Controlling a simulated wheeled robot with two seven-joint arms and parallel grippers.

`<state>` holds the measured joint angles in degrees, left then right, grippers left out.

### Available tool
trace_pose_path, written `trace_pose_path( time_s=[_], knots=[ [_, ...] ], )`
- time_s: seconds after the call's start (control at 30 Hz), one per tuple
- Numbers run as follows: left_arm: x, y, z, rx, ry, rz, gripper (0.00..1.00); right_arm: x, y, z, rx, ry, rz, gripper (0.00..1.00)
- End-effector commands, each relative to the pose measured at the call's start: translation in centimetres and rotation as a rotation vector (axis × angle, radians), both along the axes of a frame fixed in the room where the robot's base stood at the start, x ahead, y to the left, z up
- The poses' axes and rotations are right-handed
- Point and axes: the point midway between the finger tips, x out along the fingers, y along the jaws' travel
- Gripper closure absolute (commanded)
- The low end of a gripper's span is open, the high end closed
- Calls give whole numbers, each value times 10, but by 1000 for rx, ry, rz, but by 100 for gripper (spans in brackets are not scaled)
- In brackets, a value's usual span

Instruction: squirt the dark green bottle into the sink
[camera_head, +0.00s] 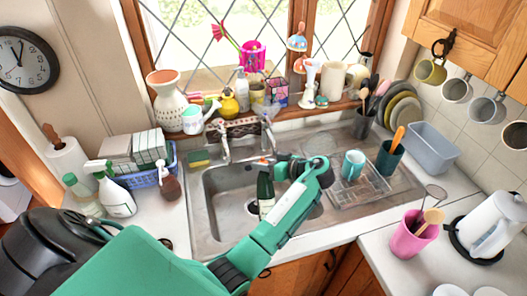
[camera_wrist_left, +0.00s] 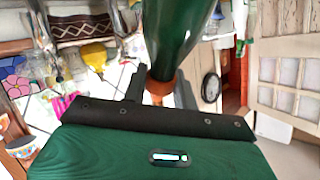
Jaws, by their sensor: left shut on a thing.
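The dark green bottle (camera_head: 265,190) with a pale label is over the left sink basin in the head view, roughly upright, its orange top uppermost. My left gripper (camera_head: 274,163) is shut on it near the top, reaching in from the right side of the bottle. In the left wrist view the green bottle (camera_wrist_left: 182,35) is large and close, with its orange part beside the black finger. The metal sink (camera_head: 225,200) lies below. I cannot tell whether the bottle's bottom touches the basin floor. My right gripper is not in view.
The faucet (camera_head: 224,146) stands behind the basin. A dish rack with a teal mug (camera_head: 353,164) is right of it. A white spray bottle (camera_head: 115,192) and a brown bottle (camera_head: 168,183) stand on the left counter. A pink cup (camera_head: 411,236) holds utensils at the right.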

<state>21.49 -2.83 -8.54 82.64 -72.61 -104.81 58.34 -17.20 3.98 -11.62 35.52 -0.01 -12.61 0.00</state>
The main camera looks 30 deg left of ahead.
Motion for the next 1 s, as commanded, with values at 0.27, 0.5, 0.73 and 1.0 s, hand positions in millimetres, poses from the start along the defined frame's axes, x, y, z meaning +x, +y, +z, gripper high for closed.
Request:
trace_pose_path(
  time_s=[0.27, 0.5, 0.73, 1.0],
  knots=[
    [-3, -3, -26, -179, 185, 1, 99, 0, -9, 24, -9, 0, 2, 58],
    [-5, -5, -57, -301, 312, 0, 99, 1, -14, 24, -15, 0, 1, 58],
    [-6, -6, -83, -401, 416, 0, 99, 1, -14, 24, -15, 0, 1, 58],
    [-7, -8, -114, -519, 538, 1, 99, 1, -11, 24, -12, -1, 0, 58]
  ],
)
